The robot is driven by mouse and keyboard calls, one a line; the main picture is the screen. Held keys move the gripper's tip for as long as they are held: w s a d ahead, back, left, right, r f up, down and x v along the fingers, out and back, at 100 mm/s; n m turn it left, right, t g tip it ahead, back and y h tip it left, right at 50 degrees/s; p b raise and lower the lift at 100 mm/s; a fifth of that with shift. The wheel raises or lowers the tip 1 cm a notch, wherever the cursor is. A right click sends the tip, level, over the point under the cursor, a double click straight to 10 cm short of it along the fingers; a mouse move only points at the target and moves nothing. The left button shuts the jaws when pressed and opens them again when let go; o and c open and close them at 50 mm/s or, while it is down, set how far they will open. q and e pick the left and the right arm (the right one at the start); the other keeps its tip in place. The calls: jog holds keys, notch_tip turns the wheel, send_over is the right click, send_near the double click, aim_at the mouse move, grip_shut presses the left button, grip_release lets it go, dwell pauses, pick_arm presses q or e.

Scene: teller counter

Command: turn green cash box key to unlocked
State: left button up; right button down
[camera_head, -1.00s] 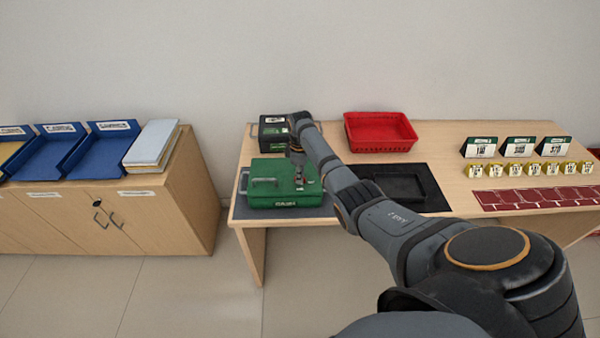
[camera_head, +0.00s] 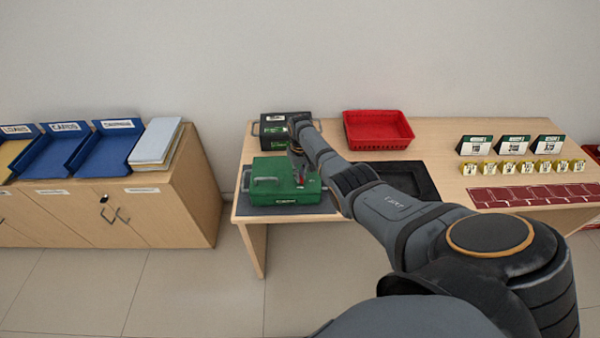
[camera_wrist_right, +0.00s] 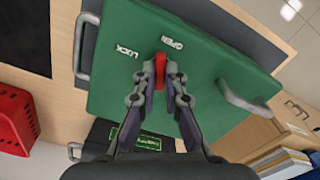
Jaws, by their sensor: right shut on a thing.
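The green cash box (camera_head: 283,190) sits on a dark mat at the left end of the table. In the right wrist view, its green face (camera_wrist_right: 205,55) carries the words LOCK and OPEN. A red key (camera_wrist_right: 160,68) stands on that face between the two words. My right gripper (camera_wrist_right: 160,80) is shut on the red key, with a finger on each side. In the head view, my right gripper (camera_head: 299,172) reaches down onto the box, and the key is mostly hidden there. My left gripper is not in view.
A black cash box (camera_head: 284,127) stands just behind the green one. A red basket (camera_head: 378,143) is at the back, and a black tray (camera_head: 428,182) lies partly behind my arm. Signs, yellow tags and a maroon mat (camera_head: 530,196) are on the right. A cabinet with blue trays (camera_head: 105,152) stands left.

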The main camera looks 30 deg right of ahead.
jog(key=shift+m+p, duration=0.4)
jog(key=shift+m, duration=1.9)
jog(key=c, duration=1.4)
grip_release()
jog(key=shift+r, duration=0.1)
notch_tip(320, 180, up, 12)
jog(key=shift+f, duration=0.1)
